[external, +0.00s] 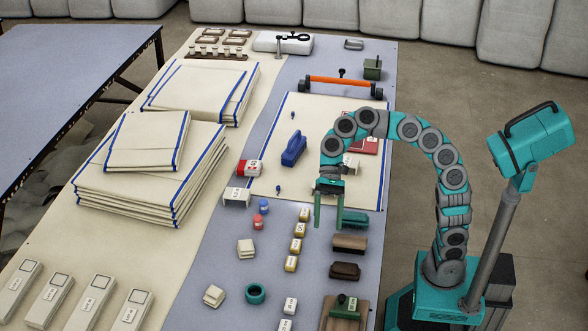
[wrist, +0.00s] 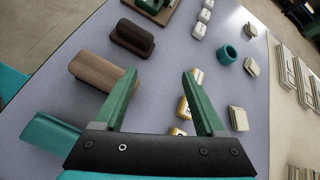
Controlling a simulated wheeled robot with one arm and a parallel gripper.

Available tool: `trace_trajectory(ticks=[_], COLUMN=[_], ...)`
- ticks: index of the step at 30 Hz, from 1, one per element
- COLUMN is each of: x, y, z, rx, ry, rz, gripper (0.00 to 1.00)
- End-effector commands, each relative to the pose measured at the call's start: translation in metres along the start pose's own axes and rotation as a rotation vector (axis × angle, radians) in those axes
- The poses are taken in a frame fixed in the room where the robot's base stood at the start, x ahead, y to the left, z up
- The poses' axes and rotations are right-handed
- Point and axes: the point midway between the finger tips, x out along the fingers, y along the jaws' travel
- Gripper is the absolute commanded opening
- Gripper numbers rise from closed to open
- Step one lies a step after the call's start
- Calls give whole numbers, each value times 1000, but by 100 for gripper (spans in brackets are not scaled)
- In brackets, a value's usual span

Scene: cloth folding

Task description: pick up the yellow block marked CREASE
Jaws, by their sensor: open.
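Several small yellow blocks with pale labelled tops stand in a row on the grey table strip (external: 222,265), among them a near one (external: 291,264) and a middle one (external: 296,246). The labels are too small to read, so I cannot tell which says CREASE. My gripper (external: 328,224) is open and empty, its green fingers pointing down just right of the row. In the wrist view, yellow blocks (wrist: 183,108) show beside and partly behind the right finger of my gripper (wrist: 160,74); none is between the fingertips.
Brown blocks (external: 349,244) and a teal brush-like block (external: 355,219) stand close right of my gripper. White blocks (external: 290,306) and a teal ring (external: 255,293) lie nearer the front. Red and blue small pieces (external: 258,222) stand left. A cloth (external: 267,178) lies behind.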

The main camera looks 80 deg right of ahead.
Motion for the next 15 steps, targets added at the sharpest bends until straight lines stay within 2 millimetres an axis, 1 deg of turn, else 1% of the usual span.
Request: trace_trajectory(ticks=[1,3,6,12,14,15], x=[4,5,7,8,9,12], y=[-15,-33,-52,-80,-87,-85], z=[-8,-12,-20,-34,-38,-42], rx=[64,145,243,390,428,433], ry=[-34,-76,-124,-200,-218,-220], rz=[-24,-58,-89,-130,-140,-140], gripper=[72,72,72,72,72,72])
